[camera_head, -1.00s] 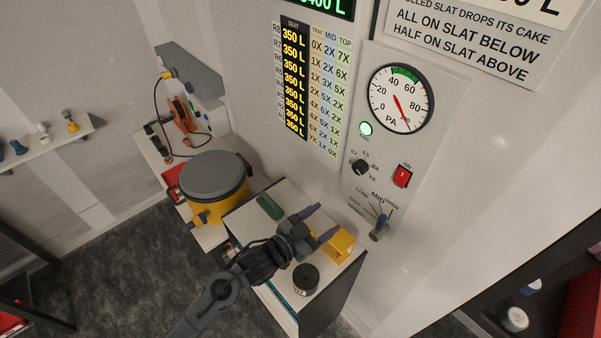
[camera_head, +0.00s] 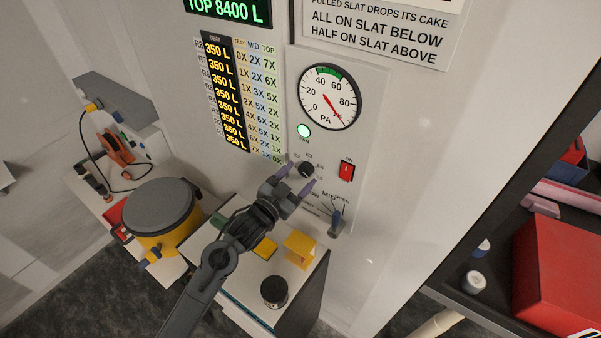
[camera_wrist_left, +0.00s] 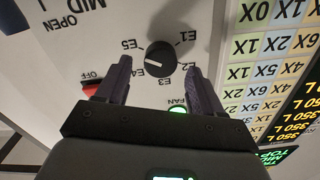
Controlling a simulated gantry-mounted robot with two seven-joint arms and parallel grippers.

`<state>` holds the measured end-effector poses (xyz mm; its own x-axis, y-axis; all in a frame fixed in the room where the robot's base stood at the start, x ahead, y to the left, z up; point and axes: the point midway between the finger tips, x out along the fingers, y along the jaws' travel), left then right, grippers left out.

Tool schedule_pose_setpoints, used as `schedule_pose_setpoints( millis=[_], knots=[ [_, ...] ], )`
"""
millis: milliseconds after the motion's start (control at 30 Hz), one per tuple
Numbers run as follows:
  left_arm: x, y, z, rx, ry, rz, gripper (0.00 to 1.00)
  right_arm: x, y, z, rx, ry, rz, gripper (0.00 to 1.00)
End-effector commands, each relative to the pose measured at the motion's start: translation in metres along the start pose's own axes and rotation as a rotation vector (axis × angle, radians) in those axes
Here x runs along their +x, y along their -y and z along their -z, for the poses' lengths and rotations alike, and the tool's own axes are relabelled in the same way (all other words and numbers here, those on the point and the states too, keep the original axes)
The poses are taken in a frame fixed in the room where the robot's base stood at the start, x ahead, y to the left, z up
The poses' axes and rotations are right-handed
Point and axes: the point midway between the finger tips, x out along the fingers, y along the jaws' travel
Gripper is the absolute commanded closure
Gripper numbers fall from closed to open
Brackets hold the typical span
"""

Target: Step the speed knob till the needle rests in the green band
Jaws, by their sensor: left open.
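The round PA gauge (camera_head: 329,97) is on the wall panel. Its red needle points to the lower right, past 80, well away from the green band (camera_head: 328,72) at the top. The black speed knob (camera_head: 306,169) is below it, with marks E1 to E5. In the left wrist view the knob (camera_wrist_left: 161,58) shows a white pointer line toward the E4–E5 side; the exact mark is unclear. My left gripper (camera_head: 296,180) is open and empty, its fingers either side of the knob's line, apparently short of it. My right gripper is out of view.
A red switch (camera_head: 346,171) is right of the knob and a lever (camera_head: 336,220) is below it. A green FAN lamp (camera_head: 304,131) is lit. A yellow block (camera_head: 300,249) and black jar (camera_head: 274,291) stand on the cabinet. A yellow drum (camera_head: 160,218) is at left.

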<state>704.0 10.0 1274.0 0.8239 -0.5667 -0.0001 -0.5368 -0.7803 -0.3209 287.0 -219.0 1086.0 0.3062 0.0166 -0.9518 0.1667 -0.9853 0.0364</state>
Motion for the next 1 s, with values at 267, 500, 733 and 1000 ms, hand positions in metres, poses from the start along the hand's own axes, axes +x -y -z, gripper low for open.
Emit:
schedule_pose_setpoints(
  millis=[267, 500, 733, 1000],
  knots=[
    [0.015, 0.0, 0.0, 0.001, 0.0, 0.0, 0.33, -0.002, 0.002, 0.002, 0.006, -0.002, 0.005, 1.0],
    [0.016, 0.0, 0.0, 0.001, 0.0, 0.0, 0.33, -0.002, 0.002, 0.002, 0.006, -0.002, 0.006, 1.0],
    [0.016, 0.0, 0.0, 0.001, 0.0, 0.0, 0.6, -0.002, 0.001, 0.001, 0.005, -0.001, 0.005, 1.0],
    [0.016, 0.0, 0.0, 0.0, 0.0, 0.0, 0.89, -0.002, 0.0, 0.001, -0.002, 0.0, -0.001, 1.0]
  ],
)
